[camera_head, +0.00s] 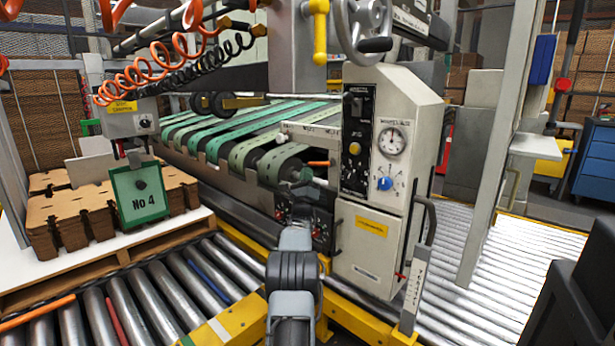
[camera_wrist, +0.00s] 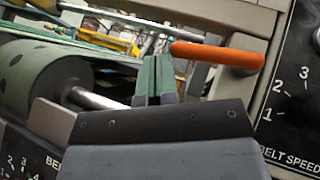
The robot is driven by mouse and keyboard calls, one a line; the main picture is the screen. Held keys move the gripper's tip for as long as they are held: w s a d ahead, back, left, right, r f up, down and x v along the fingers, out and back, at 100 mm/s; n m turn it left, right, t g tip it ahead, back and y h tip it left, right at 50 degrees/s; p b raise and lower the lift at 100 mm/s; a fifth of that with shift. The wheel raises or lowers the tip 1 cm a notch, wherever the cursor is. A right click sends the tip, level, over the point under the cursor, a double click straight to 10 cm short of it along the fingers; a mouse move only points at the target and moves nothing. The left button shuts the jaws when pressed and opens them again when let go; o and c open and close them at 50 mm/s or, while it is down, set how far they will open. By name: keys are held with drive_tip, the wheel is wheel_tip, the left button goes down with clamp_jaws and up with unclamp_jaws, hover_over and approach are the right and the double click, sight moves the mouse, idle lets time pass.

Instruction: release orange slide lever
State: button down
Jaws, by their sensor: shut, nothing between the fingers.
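The orange slide lever (camera_head: 319,163) sticks out sideways from the left side of the cream control cabinet, beside the belt rollers. In the wrist view the lever (camera_wrist: 217,54) is a rounded orange handle running from upper centre to the cabinet edge. My gripper (camera_wrist: 155,70) is shut and empty, its two green fingers side by side just left of the lever's free end. I cannot tell whether they touch it. In the head view my gripper (camera_head: 306,176) is small and partly hidden by my own arm, just below the lever.
The cabinet's belt speed dial (camera_wrist: 300,105) lies right of the lever. A belt roller (camera_wrist: 40,80) and its shaft are close on the left. Green belts (camera_head: 225,130) run behind. A yellow frame rail (camera_head: 365,322) and roller conveyors lie lower down.

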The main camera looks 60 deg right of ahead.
drive_tip(key=w+a+f+b, duration=0.1)
drive_tip(key=a+f, duration=0.4)
drive_tip(key=f, duration=0.3)
drive_tip(key=shift+w, duration=0.25)
idle(0.4)
